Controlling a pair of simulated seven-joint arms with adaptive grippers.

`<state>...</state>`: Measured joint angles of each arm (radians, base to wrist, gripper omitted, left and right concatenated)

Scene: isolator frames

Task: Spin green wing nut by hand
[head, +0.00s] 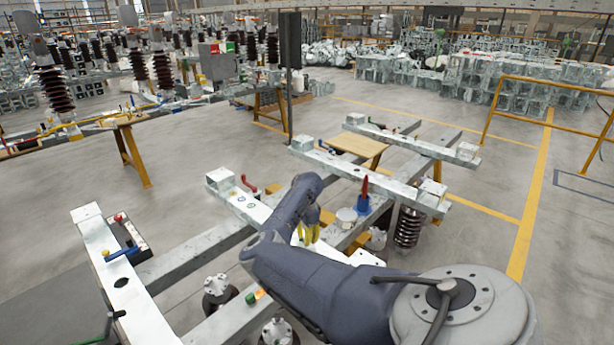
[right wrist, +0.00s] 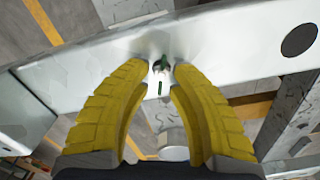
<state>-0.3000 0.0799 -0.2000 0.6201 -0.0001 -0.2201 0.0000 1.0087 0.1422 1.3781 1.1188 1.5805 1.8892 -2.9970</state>
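In the right wrist view, a small metal stud with green parts, which looks like the green wing nut (right wrist: 161,67), stands on the pale metal beam (right wrist: 230,45). My right gripper (right wrist: 161,66) has its two yellow fingers on either side of it, with narrow gaps showing. The fingers are apart and hold nothing that I can see. In the head view my right gripper (head: 308,232) points down at the frame. Its arm hides the nut there. My left gripper is not in view.
The frame's beams (head: 195,245) cross below my right arm.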

